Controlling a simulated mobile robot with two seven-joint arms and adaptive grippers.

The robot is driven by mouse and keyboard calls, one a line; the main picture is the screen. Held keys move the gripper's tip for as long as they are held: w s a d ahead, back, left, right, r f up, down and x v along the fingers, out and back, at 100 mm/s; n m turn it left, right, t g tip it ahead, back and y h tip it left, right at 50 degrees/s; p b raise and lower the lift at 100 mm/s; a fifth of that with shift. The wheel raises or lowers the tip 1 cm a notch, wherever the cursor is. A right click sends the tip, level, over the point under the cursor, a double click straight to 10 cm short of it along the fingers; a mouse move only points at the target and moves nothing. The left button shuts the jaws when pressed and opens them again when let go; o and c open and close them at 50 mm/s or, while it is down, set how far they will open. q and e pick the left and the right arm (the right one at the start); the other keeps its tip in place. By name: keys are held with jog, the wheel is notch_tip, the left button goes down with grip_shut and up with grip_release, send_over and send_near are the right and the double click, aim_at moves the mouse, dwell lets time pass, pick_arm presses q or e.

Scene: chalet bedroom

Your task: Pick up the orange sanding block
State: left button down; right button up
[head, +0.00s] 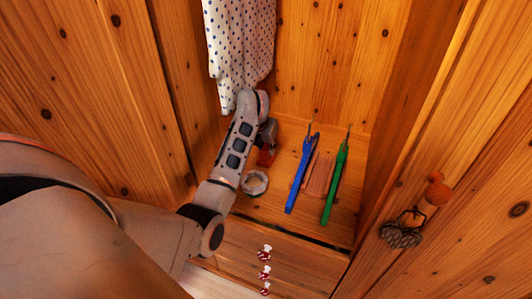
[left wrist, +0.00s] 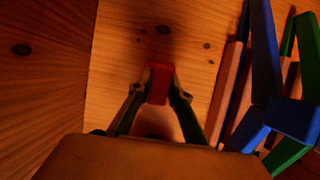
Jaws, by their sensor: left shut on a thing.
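The orange sanding block shows as a small red-orange block (head: 266,157) on the wooden cabinet floor, at the end of my left arm. In the left wrist view the block (left wrist: 159,88) sits between the two fingers. My left gripper (head: 268,146) is shut on it, with a finger along each side in the left wrist view (left wrist: 160,78). The arm and gripper partly cover the block in the head view. I cannot tell whether the block is touching the floor. My right gripper is not in view.
A white ring-shaped thing (head: 255,183) lies just below the gripper. To the right are a blue hanger (head: 300,178), pinkish wooden slats (head: 318,176) and a green hanger (head: 334,187). A dotted cloth (head: 238,40) hangs above. Wooden walls stand close on both sides.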

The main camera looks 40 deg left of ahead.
aim_at(266, 146)
pick_arm(q)
jog(key=shift+r, duration=0.1)
notch_tip(266, 146, up, 7)
jog(key=shift+r+p, duration=0.1)
jog(key=shift+p, duration=1.05)
jog(key=s+d+p, duration=0.1)
jog(key=s, duration=0.4)
jog(key=s+d+p, duration=0.1)
jog(key=s, duration=0.5)
jog(key=s+d+p, duration=0.1)
jog(key=s+d, duration=0.1)
jog(key=s, duration=0.3)
jog(key=shift+s, duration=0.2)
jog(key=shift+s+d+f, duration=0.1)
jog(key=shift+s+f, duration=0.1)
jog(key=shift+s, duration=0.4)
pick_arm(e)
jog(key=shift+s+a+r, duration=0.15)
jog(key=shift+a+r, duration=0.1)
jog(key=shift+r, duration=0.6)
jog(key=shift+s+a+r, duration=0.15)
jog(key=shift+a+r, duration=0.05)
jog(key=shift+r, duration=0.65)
